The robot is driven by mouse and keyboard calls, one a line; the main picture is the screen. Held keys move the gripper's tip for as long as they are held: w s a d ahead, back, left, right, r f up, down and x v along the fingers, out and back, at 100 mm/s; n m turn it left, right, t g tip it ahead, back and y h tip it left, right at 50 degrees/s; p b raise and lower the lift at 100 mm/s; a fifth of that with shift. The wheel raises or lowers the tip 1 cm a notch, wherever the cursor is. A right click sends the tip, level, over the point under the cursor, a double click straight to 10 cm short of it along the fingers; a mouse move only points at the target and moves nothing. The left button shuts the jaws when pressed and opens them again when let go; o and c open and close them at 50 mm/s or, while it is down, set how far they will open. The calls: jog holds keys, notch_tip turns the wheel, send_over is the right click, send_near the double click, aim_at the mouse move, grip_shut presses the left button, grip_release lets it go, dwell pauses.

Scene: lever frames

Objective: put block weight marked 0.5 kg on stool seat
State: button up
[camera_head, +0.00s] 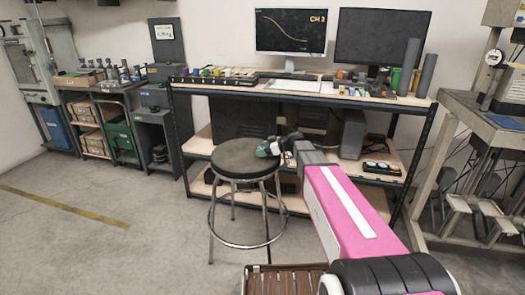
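The stool (213,190) stands in front of the workbench, with a round black seat (236,160) on metal legs. My pink arm reaches from the lower right toward the seat's right side. My gripper (278,146) is small in view at the seat's right rear edge, partly hidden by my arm's wrist. A small dark green piece (265,149) shows at the gripper's end, over or at the seat edge. I cannot tell whether it is the block weight, whether it touches the seat, or whether the fingers are closed on it. No 0.5 kg marking is readable.
The workbench (225,86) behind holds two monitors, tools and small parts. Its lower shelf is close behind the stool. Cabinets (118,135) line the left wall, and a metal frame stands at the right. The floor (120,240) left of the stool is clear. A brown slatted surface (282,281) shows at the bottom.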

jog(key=shift+d+r, duration=0.15)
jog(key=shift+r, duration=0.05)
jog(key=v, duration=1.1)
jog(key=s+d+f+m+g+h, duration=0.2)
jog(key=s+f+m+h, duration=0.4)
jog(key=s+f, duration=0.3)
jog(key=s+d+f+m+g+h, duration=0.1)
jog(key=s+d+f+m+h, duration=0.4)
jog(key=s+f, duration=0.5)
jog(key=s+m+h, duration=0.2)
jog(key=s+m, duration=0.1)
jog(key=s, duration=0.2)
jog(key=shift+s+m+g, duration=0.4)
